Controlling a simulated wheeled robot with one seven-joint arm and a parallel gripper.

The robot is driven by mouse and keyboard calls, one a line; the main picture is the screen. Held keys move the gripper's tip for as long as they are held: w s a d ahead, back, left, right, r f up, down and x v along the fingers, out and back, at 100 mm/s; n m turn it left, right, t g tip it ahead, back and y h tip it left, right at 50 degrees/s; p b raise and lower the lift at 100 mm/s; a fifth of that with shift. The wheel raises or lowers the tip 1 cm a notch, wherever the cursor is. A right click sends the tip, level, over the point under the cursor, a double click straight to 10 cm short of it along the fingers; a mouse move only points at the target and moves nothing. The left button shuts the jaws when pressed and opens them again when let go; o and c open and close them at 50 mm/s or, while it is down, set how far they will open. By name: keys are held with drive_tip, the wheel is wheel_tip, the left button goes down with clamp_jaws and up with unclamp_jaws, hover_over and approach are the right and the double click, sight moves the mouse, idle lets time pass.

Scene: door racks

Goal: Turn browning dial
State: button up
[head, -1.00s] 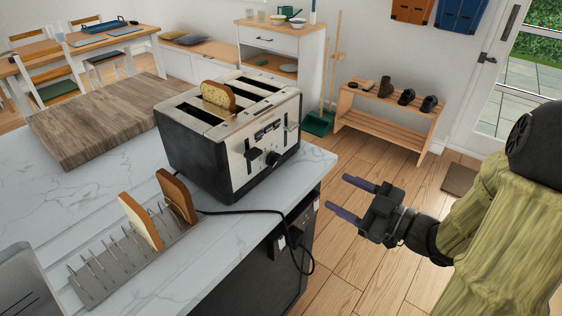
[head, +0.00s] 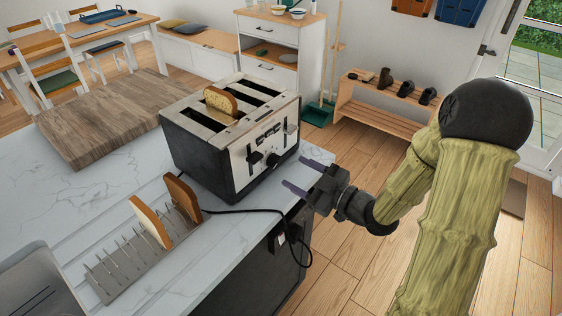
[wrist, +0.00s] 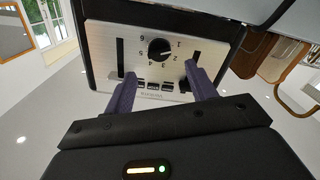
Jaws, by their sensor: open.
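The browning dial (head: 273,160) is a black round knob low on the silver front of the toaster (head: 185,148). In the wrist view, which is upside down, the dial (wrist: 160,49) shows a white pointer mark and numbers 1 to 6 around it. My gripper (head: 296,172) is open and empty, in front of the toaster's front panel and apart from the dial. In the wrist view my purple fingers (wrist: 158,76) point at the panel, one on each side of the dial's column. The right finger overlaps a black lever in the picture; I cannot tell whether it touches.
A bread slice (head: 220,101) sits in a toaster slot. A metal rack (head: 120,268) with two bread slices (head: 150,222) stands at the front left. The black cord (head: 245,211) runs over the counter edge below my gripper. A wooden board (head: 100,120) lies behind.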

sight(277, 163)
drive_tip(key=x, duration=0.6)
drive_tip(key=shift+a+p, duration=0.1)
drive_tip(key=shift+p, duration=0.2)
drive_tip(key=c, duration=1)
